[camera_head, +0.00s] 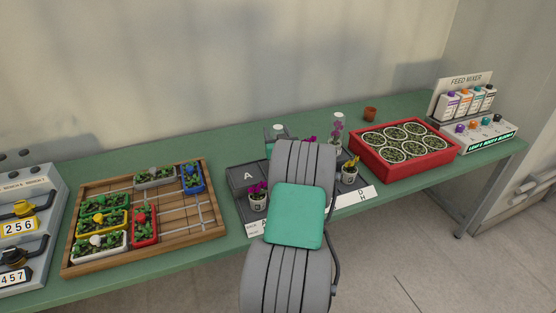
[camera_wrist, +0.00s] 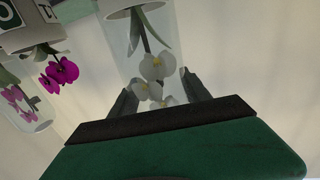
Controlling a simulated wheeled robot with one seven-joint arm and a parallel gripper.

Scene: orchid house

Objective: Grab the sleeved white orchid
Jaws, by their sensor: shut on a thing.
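The sleeved white orchid (camera_wrist: 157,66) is in the wrist view, with white blooms and yellow centres inside a clear sleeve below a pale pot. The view is turned over, so the pot is at the top and the blooms point down. My gripper (camera_wrist: 156,92) has one dark finger on each side of the sleeve and is shut on it. In the head view my arm covers the gripper and I cannot make out the white orchid.
Magenta orchids (camera_wrist: 62,72) stand close by on the left in the wrist view. In the head view, a sleeved purple orchid (camera_head: 337,128) and a yellow-flowered pot (camera_head: 349,172) stand right of my arm. A red crate (camera_head: 405,173) is further right; a wooden tray (camera_head: 215,232) is left.

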